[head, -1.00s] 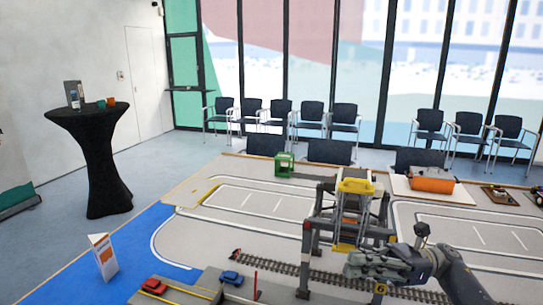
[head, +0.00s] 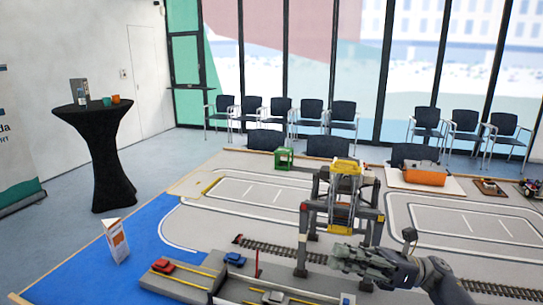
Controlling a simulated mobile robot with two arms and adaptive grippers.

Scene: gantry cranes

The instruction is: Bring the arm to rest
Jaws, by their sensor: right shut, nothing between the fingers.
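My right arm comes in from the lower right of the head view. Its gripper (head: 350,256) is shut and empty. It is in front of the gantry crane's right legs in the picture, over the near part of the layout. I cannot tell whether it touches anything. The gantry crane (head: 312,212) is grey with a yellow trolley (head: 347,167) on top and stands over the railway track (head: 275,248). My left gripper is not in view.
Red (head: 162,265) and blue (head: 235,259) toy cars stand at the near edge. A white folded card (head: 117,242) stands on the blue area. A green frame (head: 284,158) and an orange case (head: 425,175) are farther back. The marked lot (head: 250,192) left of the crane is clear.

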